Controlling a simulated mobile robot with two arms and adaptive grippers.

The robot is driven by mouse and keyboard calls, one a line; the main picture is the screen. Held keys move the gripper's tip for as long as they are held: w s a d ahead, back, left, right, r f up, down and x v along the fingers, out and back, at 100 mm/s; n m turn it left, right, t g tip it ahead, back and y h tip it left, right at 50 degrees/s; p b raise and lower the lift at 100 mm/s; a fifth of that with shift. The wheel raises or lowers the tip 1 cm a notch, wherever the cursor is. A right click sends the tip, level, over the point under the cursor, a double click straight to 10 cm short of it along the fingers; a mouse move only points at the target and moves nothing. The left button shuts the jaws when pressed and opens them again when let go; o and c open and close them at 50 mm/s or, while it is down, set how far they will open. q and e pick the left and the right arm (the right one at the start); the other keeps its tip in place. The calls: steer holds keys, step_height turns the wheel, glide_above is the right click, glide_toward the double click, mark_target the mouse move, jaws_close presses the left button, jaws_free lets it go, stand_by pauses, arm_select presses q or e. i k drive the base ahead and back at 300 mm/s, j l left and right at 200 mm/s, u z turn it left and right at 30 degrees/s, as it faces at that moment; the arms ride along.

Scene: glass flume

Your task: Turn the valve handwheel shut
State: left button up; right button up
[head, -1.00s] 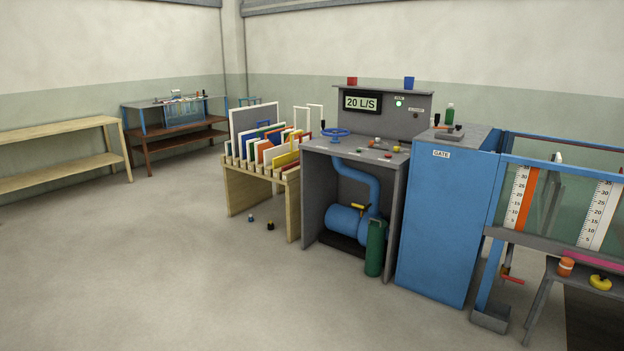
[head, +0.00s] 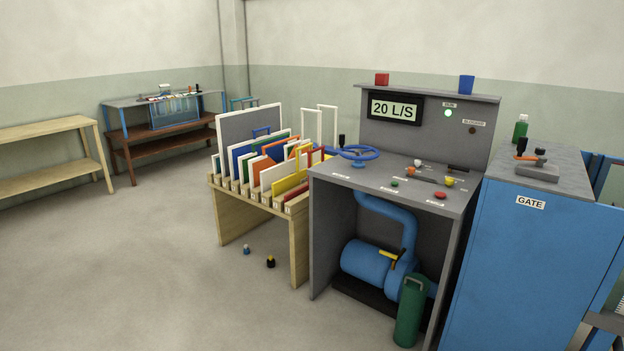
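The blue valve handwheel (head: 359,153) lies flat above the left part of the grey control console top (head: 345,175), on a short blue stem. A black knob stands up at its left rim. The display (head: 394,109) on the console's back panel reads 20 L/S, and a green lamp (head: 448,113) beside it is lit. Neither of my grippers is in the head view, and nothing touches the handwheel.
A wooden rack (head: 249,224) of coloured panels stands close against the console's left side. A green cylinder (head: 409,315) stands on the floor before the console. Two small items, including a black one (head: 270,262), lie by the rack. A blue gate cabinet (head: 520,265) is at right. The left floor is clear.

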mark_target(359, 157)
steer(key=i+l, duration=0.1)
steer(key=i, duration=2.3)
steer(key=j+u, duration=0.05)
steer(key=j, duration=0.05)
